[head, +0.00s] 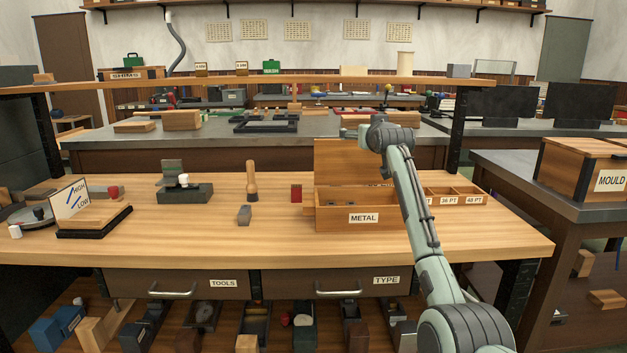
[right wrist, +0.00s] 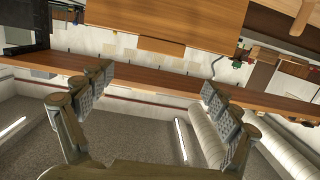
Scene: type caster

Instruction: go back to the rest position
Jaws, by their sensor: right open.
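My right arm reaches in from the bottom right of the head view. Its gripper (head: 352,132) is above the METAL box, by the top of the raised wooden lid (head: 340,160). In the right wrist view the two fingers of this gripper (right wrist: 160,103) stand wide apart with nothing between them. The METAL box (head: 335,218) sits on the workbench (head: 200,235) with its lid up. My left gripper is not in view.
A row of type compartments (head: 470,198) is right of the METAL box, partly behind my arm. A wooden-handled tool (head: 251,180), a grey block (head: 244,214) and a dark caster device (head: 184,193) stand left. An upper shelf (head: 290,80) spans the bench. The front middle is clear.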

